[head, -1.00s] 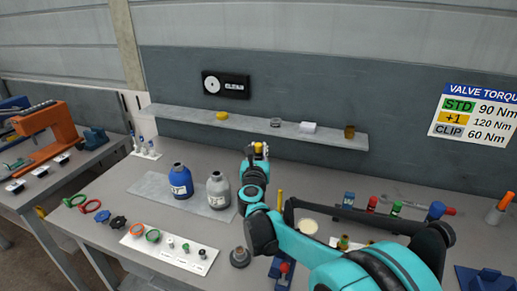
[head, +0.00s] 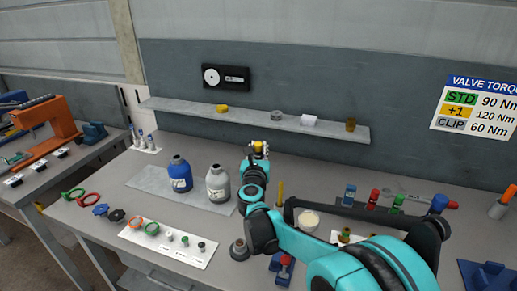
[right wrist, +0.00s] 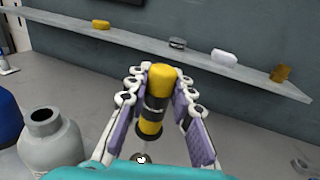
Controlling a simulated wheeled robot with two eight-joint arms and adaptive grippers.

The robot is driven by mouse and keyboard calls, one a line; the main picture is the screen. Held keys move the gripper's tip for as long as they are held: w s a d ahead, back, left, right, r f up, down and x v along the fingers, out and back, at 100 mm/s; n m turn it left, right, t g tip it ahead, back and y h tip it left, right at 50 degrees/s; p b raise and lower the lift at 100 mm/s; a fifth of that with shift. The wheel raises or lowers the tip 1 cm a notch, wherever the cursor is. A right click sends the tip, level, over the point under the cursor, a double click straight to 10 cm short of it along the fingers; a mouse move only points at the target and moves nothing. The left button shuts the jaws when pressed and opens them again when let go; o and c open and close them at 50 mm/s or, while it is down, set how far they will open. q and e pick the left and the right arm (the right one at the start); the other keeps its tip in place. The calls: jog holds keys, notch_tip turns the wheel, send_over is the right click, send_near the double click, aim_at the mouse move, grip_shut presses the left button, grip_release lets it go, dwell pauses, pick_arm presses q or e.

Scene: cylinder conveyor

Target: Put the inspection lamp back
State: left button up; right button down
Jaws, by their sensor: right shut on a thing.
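My right gripper (head: 259,149) is shut on a yellow-and-black cylinder, which looks like the inspection lamp (right wrist: 156,100). In the right wrist view the lamp stands nearly upright between the two purple-padded fingers, its yellow top above the fingertips. In the head view only a small yellow part of it shows. The gripper is over the rear of the bench, in front of the wall shelf (head: 182,112) in the picture and to the right of the grey bottle. I cannot tell its exact height over the bench. My left gripper is not in view.
A blue bottle (head: 180,177) and grey bottle (head: 218,184) stand on a grey mat (head: 145,181).

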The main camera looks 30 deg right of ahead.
jog(key=shift+f+b, duration=2.2)
jog(key=shift+f, duration=2)
jog(key=c, duration=1.2)
grip_release()
jog(key=shift+r, duration=0.1)
jog(key=shift+r+p, duration=2.5)
jog(key=shift+r, duration=0.45)
